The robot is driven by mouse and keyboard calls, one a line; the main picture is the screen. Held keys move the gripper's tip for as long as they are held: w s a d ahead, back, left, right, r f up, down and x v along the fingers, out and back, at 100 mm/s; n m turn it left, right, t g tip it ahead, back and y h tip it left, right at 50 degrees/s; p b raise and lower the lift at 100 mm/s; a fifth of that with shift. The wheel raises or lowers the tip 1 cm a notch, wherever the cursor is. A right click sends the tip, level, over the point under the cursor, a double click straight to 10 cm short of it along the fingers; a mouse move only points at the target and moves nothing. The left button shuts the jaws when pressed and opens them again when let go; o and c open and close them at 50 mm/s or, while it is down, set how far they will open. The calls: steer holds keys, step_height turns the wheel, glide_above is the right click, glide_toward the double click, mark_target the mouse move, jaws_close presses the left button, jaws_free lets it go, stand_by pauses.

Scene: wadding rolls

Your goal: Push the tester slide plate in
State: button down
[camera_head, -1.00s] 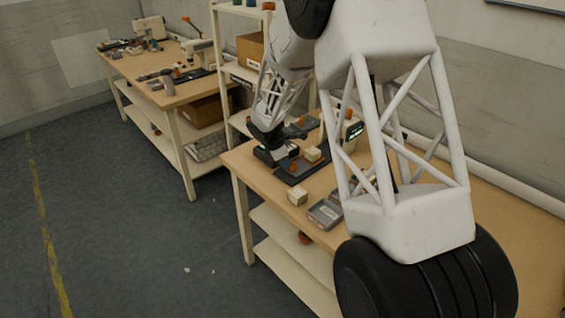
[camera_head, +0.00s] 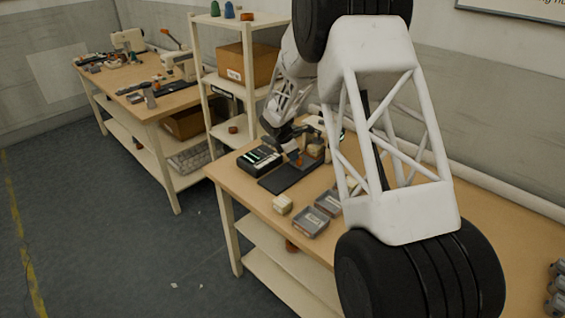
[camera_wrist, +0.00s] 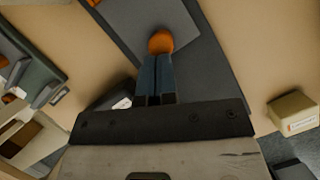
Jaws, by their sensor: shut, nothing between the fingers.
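The tester is a dark base (camera_head: 281,182) on the near workbench, with an orange knob (camera_head: 299,160) at its back part. In the wrist view the round orange knob (camera_wrist: 160,42) stands by a lighter grey plate (camera_wrist: 148,14), which I take for the slide plate, on the darker base (camera_wrist: 215,68). My gripper (camera_wrist: 156,72) is shut and empty, with its blue-grey fingers pointing at the knob. Their tips overlap the knob's near edge in the picture; I cannot tell whether they touch. In the head view my gripper (camera_head: 291,147) is small, its fingertips unclear.
A black box with a green-lit strip (camera_head: 260,158) stands left of the base. A cream block (camera_head: 282,204) and grey trays (camera_head: 311,221) lie in front. The cream block also shows at right in the wrist view (camera_wrist: 293,112). My arm hides the bench's right part.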

steer(key=shift+w+d+f, duration=0.1)
steer(key=shift+w+d, duration=0.35)
steer(key=shift+d, duration=0.1)
steer(key=shift+s+a, duration=0.25)
steer(key=shift+a, duration=0.55)
steer(key=shift+s+a, duration=0.2)
steer(key=shift+a, duration=0.35)
steer(key=shift+s+a, duration=0.15)
steer(key=shift+a, duration=0.35)
steer(key=v, duration=1)
